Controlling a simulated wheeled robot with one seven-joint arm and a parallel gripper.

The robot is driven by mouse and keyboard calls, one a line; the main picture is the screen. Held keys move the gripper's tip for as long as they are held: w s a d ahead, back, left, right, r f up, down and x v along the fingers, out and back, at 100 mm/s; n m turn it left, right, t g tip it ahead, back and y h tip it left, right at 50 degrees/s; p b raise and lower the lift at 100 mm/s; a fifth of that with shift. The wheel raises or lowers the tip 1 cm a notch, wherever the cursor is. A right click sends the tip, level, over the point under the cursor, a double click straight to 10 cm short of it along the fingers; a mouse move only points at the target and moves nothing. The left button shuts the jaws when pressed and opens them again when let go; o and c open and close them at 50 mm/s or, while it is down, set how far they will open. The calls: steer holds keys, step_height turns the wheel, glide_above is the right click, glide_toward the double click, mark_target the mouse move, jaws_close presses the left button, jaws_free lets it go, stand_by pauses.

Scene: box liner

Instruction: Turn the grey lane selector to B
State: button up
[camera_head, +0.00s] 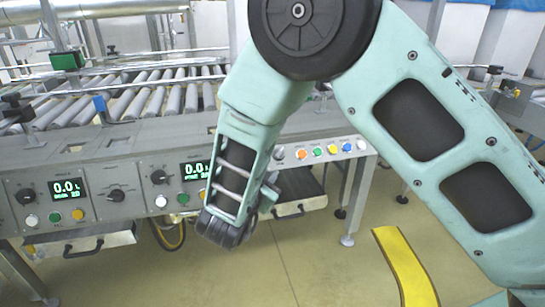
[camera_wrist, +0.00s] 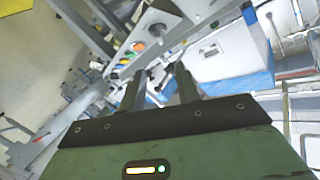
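The grey selector knob (camera_head: 279,152) is at the left end of the right-hand panel, beside a row of coloured buttons. In the wrist view the grey knob (camera_wrist: 159,29) is ahead of the fingertips, near the top. Its lane letters and pointer direction are too small to read. My gripper (camera_wrist: 160,70) has its two dark fingers apart with nothing between them, and they do not touch the knob. In the head view my forearm hangs in front of the panel, and my gripper is mostly hidden behind it, below and left of the knob.
Black knobs (camera_head: 117,195) and lit displays (camera_head: 67,190) are on the left panels. A roller conveyor (camera_head: 150,95) lies behind. Open drawers or trays (camera_head: 300,206) hang below; the floor right is clear around a yellow strip (camera_head: 405,265).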

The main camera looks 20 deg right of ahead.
steer(key=shift+p+v, duration=0.35)
steer(key=shift+v, duration=2.05)
steer(key=shift+w, duration=0.1)
